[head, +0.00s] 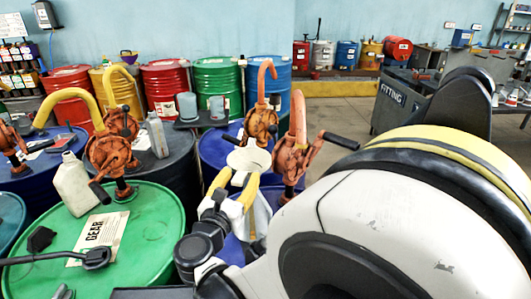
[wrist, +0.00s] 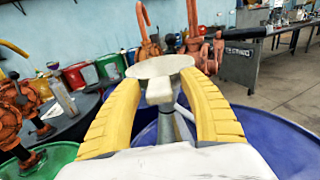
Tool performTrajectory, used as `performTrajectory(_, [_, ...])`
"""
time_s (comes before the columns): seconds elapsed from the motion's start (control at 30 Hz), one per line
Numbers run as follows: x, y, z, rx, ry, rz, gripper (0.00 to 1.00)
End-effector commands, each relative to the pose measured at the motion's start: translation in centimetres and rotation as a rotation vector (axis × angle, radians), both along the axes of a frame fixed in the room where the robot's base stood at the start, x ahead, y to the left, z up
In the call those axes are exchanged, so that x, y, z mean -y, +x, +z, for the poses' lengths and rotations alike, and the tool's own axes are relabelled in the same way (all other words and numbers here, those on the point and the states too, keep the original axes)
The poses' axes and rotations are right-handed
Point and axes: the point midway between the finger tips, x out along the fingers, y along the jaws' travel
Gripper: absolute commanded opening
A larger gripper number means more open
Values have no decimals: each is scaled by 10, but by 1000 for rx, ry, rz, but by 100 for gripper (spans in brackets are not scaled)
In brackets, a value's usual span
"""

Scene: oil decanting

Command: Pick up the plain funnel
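A cream, plain-looking funnel (head: 248,157) stands above the blue drums right of centre in the head view. In the wrist view the funnel (wrist: 160,67) shows its wide pale rim, with a pale tab on the near side and a greyish stem below. My gripper (head: 235,187) has yellow fingers spread at the near side of the funnel. In the wrist view my gripper (wrist: 160,88) has the tab between its fingertips, with a visible gap on both sides. The foot of the funnel is partly hidden by my gripper.
Orange hand pumps (head: 292,150) with a black crank stand close right of the funnel. A green drum (head: 150,235) at left carries a gear label, a pale jug (head: 75,185) and another pump (head: 108,155). Blue drum top (wrist: 275,140) lies below. Open floor is at right.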

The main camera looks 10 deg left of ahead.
Motion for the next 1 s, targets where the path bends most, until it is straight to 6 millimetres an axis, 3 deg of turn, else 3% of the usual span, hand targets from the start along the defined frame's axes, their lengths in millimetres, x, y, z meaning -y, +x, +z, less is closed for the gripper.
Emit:
performTrajectory(0.03, [0, 0, 0, 0, 0, 0, 32])
performTrajectory(0.13, [0, 0, 0, 0, 0, 0, 2])
performTrajectory(0.17, [0, 0, 0, 0, 0, 0, 0])
performTrajectory(0.57, [0, 0, 4, 0, 0, 0, 0])
performTrajectory(1.0, [0, -1, 86, 0, 0, 0, 0])
